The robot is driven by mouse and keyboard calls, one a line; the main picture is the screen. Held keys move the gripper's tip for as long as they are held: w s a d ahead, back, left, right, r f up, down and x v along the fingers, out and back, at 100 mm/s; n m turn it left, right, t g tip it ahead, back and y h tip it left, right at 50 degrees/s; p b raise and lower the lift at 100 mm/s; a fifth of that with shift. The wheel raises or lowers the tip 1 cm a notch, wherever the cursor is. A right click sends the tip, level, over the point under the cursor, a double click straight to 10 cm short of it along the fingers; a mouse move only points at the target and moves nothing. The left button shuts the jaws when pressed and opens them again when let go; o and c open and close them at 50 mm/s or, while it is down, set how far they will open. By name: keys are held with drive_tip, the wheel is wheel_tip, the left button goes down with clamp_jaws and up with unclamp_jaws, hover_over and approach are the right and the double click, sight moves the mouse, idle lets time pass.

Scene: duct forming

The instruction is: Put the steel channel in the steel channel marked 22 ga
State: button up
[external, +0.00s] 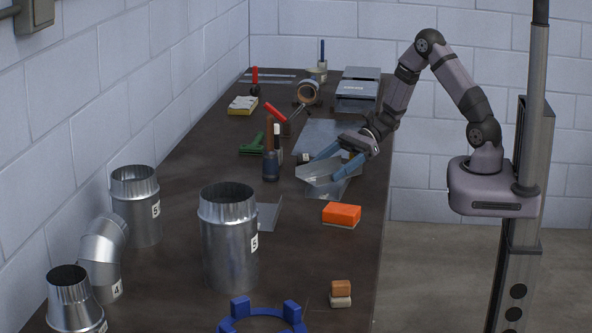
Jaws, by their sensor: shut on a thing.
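My gripper (337,159) has blue fingers and reaches down over the right side of the bench, about halfway along. It is shut on a bare steel channel (317,171), a shiny folded sheet piece with upright sides. A finger hides part of the channel, and I cannot tell whether it touches the bench. At the back right, behind my gripper, lie grey steel channels (357,89) close together. One has a pale label on its face, too small to read.
A flat steel sheet (321,133) lies behind my gripper. To the left stand a dark bottle-like tool (271,161) and a green tool (252,149). The right bench edge is close.

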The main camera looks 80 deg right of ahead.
drive_tip(key=shift+f+b, duration=0.4)
drive_tip(key=shift+f, duration=0.15)
drive_tip(key=o, duration=1.1)
drive_tip(key=shift+r, duration=0.15)
drive_tip(key=shift+r+p, duration=0.55)
drive_tip(key=shift+p, duration=0.05)
drive_tip(key=b+v, duration=0.1)
drive_tip(key=v, duration=1.1)
